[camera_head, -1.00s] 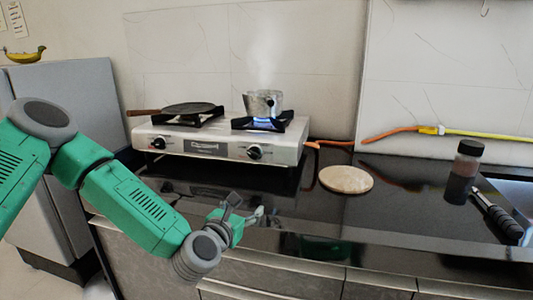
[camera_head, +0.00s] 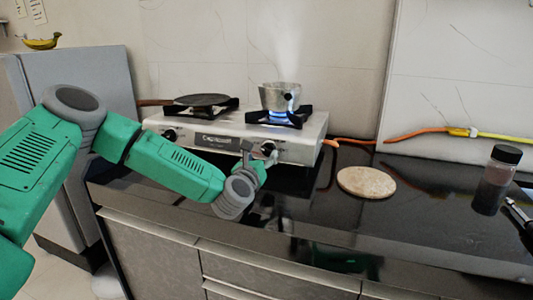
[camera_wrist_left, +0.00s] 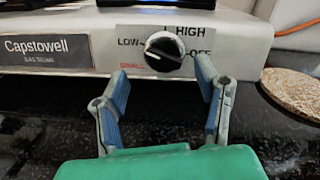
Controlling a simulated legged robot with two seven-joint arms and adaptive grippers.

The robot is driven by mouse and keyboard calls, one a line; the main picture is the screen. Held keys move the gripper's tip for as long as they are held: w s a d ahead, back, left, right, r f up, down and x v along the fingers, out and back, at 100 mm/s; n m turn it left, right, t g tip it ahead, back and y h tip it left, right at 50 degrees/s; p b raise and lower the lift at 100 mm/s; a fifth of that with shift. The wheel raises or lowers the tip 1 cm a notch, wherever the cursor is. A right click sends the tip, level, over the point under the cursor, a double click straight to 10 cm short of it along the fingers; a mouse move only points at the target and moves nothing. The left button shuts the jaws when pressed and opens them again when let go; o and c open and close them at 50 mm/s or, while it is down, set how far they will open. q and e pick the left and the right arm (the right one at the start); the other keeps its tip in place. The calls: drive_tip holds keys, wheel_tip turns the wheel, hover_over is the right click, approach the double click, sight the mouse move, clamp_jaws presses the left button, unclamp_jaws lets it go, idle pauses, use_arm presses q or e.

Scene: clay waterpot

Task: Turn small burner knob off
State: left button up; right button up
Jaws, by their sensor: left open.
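The small burner knob (camera_wrist_left: 169,52) is black with a white mark and sits on the stove's front panel. In the wrist view its mark points left, with LOW, HIGH and OFF printed around it and red lettering at lower left. In the head view the knob (camera_head: 269,148) is partly covered by my gripper. My left gripper (camera_wrist_left: 163,78) is open, its two fingers spread just in front of and below the knob. The left gripper (camera_head: 262,153) also shows at the stove front in the head view. A blue flame (camera_head: 277,114) burns under the steaming pot (camera_head: 280,97).
The silver stove (camera_head: 232,132) also holds a dark pan (camera_head: 203,99) on the left burner and has a second knob (camera_head: 170,135). A round board (camera_head: 366,182) lies on the black counter to the right. A jar (camera_head: 496,180) stands farther right. An orange hose (camera_head: 355,141) runs behind.

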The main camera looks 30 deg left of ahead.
sight(264, 152)
use_arm(q)
drive_tip(key=x, duration=0.3)
drive_tip(key=shift+w+a, duration=0.2)
drive_tip(key=shift+a, duration=0.2)
drive_tip(key=shift+w+d+r, duration=0.1)
drive_tip(key=shift+w+d, duration=0.35)
drive_tip(key=shift+d, duration=0.1)
drive_tip(key=shift+d+r, duration=0.15)
drive_tip(key=shift+d, duration=0.2)
drive_tip(key=shift+a, duration=0.4)
drive_tip(key=c, duration=0.8)
drive_tip(key=shift+a, duration=0.25)
drive_tip(key=c, duration=0.3)
drive_tip(key=shift+a, duration=0.15)
drive_tip(key=shift+c, duration=0.2)
